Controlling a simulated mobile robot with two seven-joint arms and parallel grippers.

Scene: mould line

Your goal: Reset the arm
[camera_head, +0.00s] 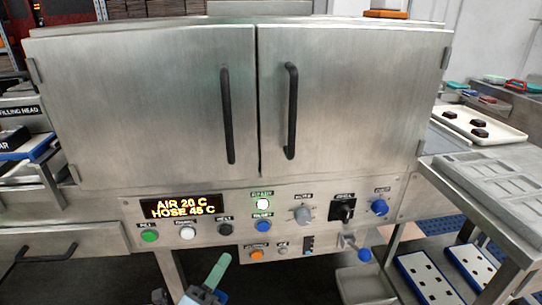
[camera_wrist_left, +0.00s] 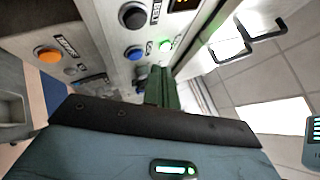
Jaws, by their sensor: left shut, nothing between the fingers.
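My left gripper (camera_head: 221,260) rises from the bottom edge of the head view, its pale green fingers shut with nothing between them. It stands in front of the steel control panel (camera_head: 112,209), below the row of buttons. In the left wrist view the green fingers (camera_wrist_left: 158,82) point toward the panel, near the blue button (camera_wrist_left: 134,53) and the lit green button (camera_wrist_left: 165,45). I cannot tell whether they touch the panel. My right gripper is in neither view.
A steel cabinet with two closed doors (camera_head: 140,100) and black handles (camera_head: 227,115) stands above the panel. The display (camera_head: 181,206) reads AIR 20 C, HOSE 45 C. A grey mould tray (camera_head: 490,170) and a cream tray with dark pieces (camera_head: 500,131) are at the right.

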